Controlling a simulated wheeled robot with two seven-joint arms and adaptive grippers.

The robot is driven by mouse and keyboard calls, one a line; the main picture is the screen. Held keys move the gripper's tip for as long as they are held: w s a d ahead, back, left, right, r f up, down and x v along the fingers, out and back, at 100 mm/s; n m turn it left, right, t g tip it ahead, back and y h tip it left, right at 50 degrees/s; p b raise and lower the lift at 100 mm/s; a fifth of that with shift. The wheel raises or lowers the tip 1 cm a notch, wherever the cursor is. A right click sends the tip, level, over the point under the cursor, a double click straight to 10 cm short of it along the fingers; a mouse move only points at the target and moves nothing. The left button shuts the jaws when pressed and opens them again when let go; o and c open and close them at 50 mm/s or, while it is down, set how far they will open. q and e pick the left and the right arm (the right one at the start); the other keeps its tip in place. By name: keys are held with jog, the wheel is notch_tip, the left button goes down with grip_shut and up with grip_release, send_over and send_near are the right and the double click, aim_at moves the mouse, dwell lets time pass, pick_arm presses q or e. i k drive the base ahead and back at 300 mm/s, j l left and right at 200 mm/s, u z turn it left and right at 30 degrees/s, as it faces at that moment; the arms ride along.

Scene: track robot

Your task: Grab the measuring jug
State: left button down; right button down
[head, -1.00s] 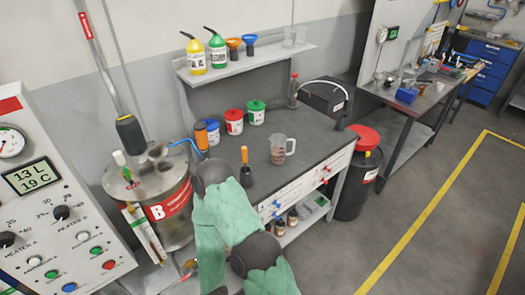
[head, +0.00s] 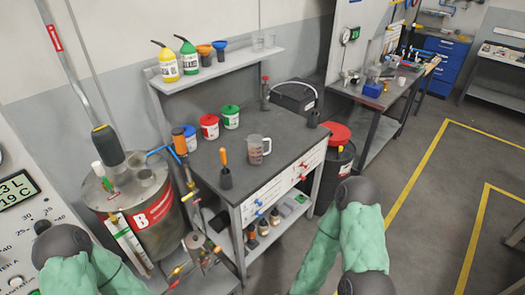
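The measuring jug (head: 257,151) is a clear beaker with a handle on its right side and reddish marks. It stands upright on the dark top of the workbench (head: 285,140), near the front edge. My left arm shows at the lower left and my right arm at the lower right, both in green sleeves with dark joints. I make out neither gripper. Nothing touches the jug.
An orange-handled tool in a black holder (head: 225,170) stands left of the jug. White tubs with coloured lids (head: 209,128) are behind it. A metal drum (head: 142,205) stands left of the bench, a red-lidded black bin (head: 335,160) right of it. Floor at right is clear.

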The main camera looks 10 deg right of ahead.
aim_at(255, 142)
jog(key=z, duration=0.4)
jog(key=u, duration=1)
jog(key=l+u, duration=0.25)
jog(key=u, duration=0.2)
jog(key=i+l+u, duration=0.1)
jog(key=l+u, duration=0.45)
jog(key=u, duration=0.3)
jog(key=l+u, duration=0.25)
jog(key=u, duration=0.15)
jog(key=k+l+u, duration=0.15)
jog(key=u, duration=0.3)
jog(key=l, duration=0.1)
